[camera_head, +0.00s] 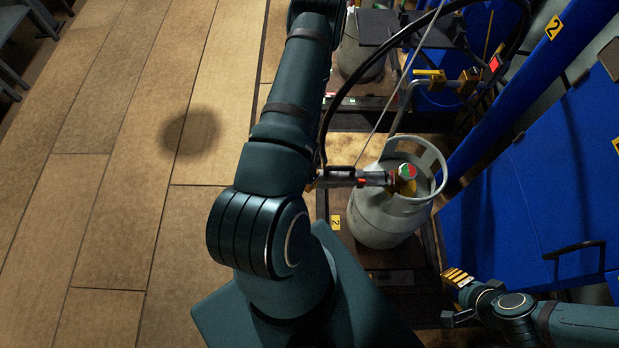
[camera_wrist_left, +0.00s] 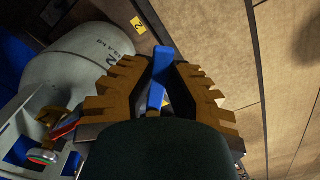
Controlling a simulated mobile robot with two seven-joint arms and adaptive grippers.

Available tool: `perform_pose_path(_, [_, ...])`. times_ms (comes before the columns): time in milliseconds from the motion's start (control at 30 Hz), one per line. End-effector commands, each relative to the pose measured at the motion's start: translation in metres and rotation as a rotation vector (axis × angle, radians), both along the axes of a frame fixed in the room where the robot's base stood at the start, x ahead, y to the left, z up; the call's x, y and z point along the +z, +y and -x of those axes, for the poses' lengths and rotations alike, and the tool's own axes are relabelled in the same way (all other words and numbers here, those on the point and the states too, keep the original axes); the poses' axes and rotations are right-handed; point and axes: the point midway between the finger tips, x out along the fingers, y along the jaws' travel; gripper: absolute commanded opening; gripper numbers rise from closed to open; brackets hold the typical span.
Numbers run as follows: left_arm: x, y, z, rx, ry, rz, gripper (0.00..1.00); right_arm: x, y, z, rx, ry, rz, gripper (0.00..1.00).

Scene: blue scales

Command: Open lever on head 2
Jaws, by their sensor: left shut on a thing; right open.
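A grey gas cylinder (camera_head: 380,228) stands by a yellow "2" label (camera_head: 335,222). A dark filling head (camera_head: 343,178) on a hose reaches its valve. In the left wrist view, a blue lever-like bar (camera_wrist_left: 158,75) lies between the toothed brown fingers of my left gripper (camera_wrist_left: 163,62), which is shut on it. The cylinder (camera_wrist_left: 80,65) shows there on the left. In the head view my left arm hides the left gripper and the lever. My right gripper (camera_head: 453,298) is open and empty, right of and nearer than the cylinder.
A second cylinder (camera_head: 360,55) stands farther back. Hoses and a bent pipe (camera_head: 403,105) run above the scales. A blue panel (camera_head: 530,210) with a black handle (camera_head: 574,249) and a blue post (camera_head: 520,90) bound the right side. The tiled floor (camera_head: 120,160) on the left is clear.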

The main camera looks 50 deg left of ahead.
Motion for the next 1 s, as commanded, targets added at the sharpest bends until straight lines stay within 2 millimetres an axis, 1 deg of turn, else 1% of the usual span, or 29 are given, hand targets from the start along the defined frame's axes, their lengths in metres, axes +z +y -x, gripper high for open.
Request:
perform_pose_path(133, [-0.002,0.006,0.005,-0.118,0.004,0.001,0.0,-0.002,0.0,0.0,0.0,-0.001,0.0,0.47])
perform_pose_path(600, [-0.002,0.029,0.002,-0.552,0.005,0.001,0.0,-0.005,0.0,-0.001,-0.001,-0.003,0.0,0.47])
perform_pose_path(800, [-0.002,0.037,-0.001,-0.693,0.005,0.002,0.0,-0.005,0.0,-0.001,-0.001,-0.003,0.0,0.47])
perform_pose_path(1000, [-0.001,0.041,-0.004,-0.787,0.005,0.002,0.0,-0.006,0.0,-0.001,-0.001,-0.003,0.0,0.47])
